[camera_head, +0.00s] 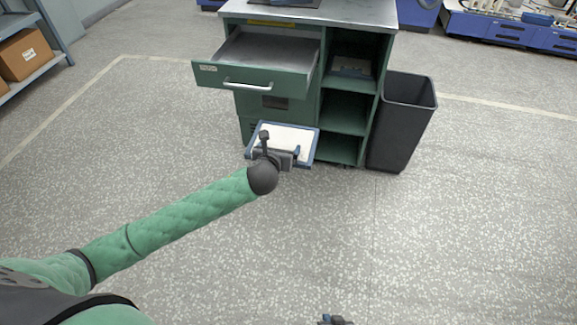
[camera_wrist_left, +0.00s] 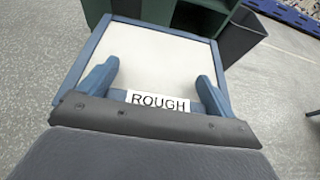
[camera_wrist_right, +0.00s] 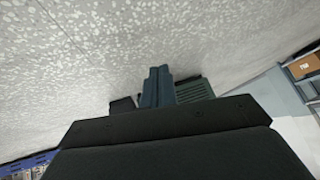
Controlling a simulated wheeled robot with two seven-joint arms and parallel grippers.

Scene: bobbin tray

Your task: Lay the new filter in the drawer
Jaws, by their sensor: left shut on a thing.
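The filter (camera_head: 289,137) is a flat panel with a blue frame and a pale face. My left gripper (camera_head: 281,146) is shut on its near edge and holds it in front of the cabinet, lower than the drawer. In the left wrist view the filter (camera_wrist_left: 152,55) shows a label reading ROUGH between the fingers. The green drawer (camera_head: 252,76) at the cabinet's upper left is pulled open. The visible part of its grey inside looks empty. My right gripper (camera_head: 334,320) is at the bottom edge of the head view; its fingers (camera_wrist_right: 159,73) are together and empty in the right wrist view.
The green cabinet (camera_head: 322,60) has open shelves on its right, with an object (camera_head: 352,67) on the upper one. A dark bin (camera_head: 402,120) stands right beside it. A shelf with cardboard boxes (camera_head: 25,54) is at far left. The floor in front is clear.

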